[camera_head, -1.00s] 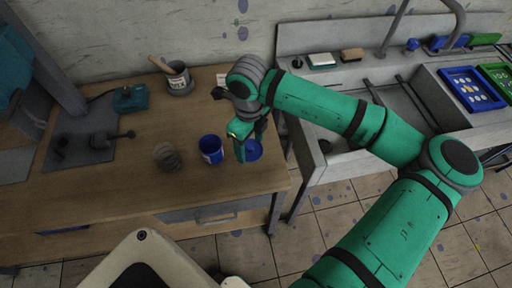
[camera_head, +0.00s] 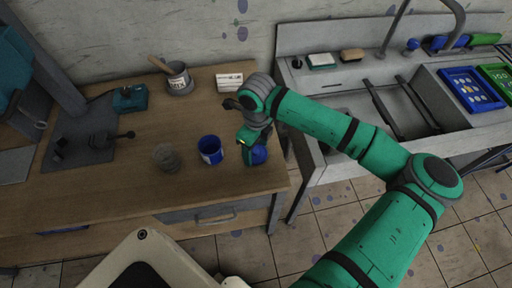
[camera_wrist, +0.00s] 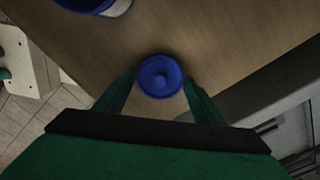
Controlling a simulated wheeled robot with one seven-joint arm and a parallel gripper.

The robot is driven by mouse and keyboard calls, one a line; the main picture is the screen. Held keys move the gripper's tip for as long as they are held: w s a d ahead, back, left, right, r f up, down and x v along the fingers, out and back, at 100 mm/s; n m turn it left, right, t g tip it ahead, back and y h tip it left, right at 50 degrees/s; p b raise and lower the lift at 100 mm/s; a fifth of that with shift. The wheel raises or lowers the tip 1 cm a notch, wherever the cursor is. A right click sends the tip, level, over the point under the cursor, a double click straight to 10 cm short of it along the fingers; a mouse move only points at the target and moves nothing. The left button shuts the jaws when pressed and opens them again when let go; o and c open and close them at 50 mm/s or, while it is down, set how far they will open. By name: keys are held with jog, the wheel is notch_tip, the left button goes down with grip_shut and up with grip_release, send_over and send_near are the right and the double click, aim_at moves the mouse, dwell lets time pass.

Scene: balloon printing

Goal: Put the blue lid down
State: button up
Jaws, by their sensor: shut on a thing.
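The blue lid (camera_wrist: 161,77) is round with a small knob and shows between my fingertips in the wrist view. In the head view the blue lid (camera_head: 258,155) is partly hidden by my gripper (camera_head: 250,156), near the right end of the wooden table. My gripper (camera_wrist: 160,90) is shut on the lid, low over the table top; I cannot tell whether the lid touches the wood. An open blue cup (camera_head: 210,150) with a pale label stands just left of the gripper. The cup's edge also shows at the top of the wrist view (camera_wrist: 95,6).
A glass jar (camera_head: 166,157) stands left of the cup. A pot with a brush (camera_head: 179,80), a white card (camera_head: 229,81) and a teal device (camera_head: 129,99) are farther back. The table's right edge is close to the gripper, with a sink (camera_head: 405,110) beyond.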

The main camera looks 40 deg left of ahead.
jog(key=o, duration=1)
